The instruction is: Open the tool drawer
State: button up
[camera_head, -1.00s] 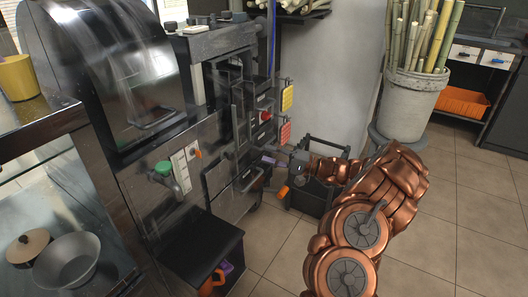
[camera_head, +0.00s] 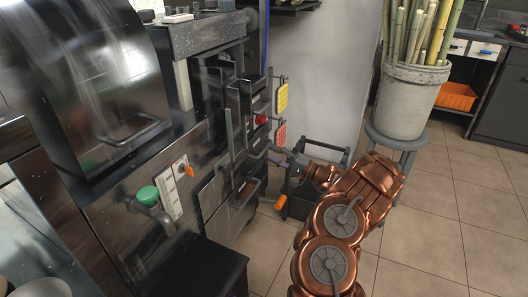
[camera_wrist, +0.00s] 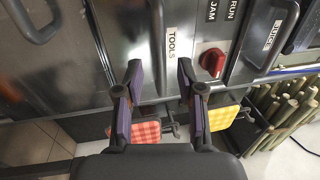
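The tool drawer front (camera_wrist: 182,65) is a grey metal panel with a white TOOLS label (camera_wrist: 172,42) in the wrist view. A dark narrow bar (camera_wrist: 157,40) runs beside the label; I cannot tell for sure whether it is the drawer's handle. My gripper (camera_wrist: 157,90) is open, its two purple-padded fingers apart and pointing at the panel near the label, with nothing held. In the head view my gripper (camera_head: 280,158) is beside the machine's front, near the hanging cloths. The drawer looks shut; its label is not readable there.
A red knob (camera_wrist: 212,62) and a JUICE label (camera_wrist: 274,35) are to the right. A red cloth (camera_head: 280,133) and a yellow cloth (camera_head: 282,98) hang nearby. A dark crate (camera_head: 300,203) stands below. A cane pot (camera_head: 404,98) is at right; the tiled floor is clear.

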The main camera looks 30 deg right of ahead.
aim_at(265, 148)
jog(key=shift+b+x, duration=0.45)
jog(key=shift+x, duration=1.75)
jog(key=shift+s, duration=0.1)
grip_shut()
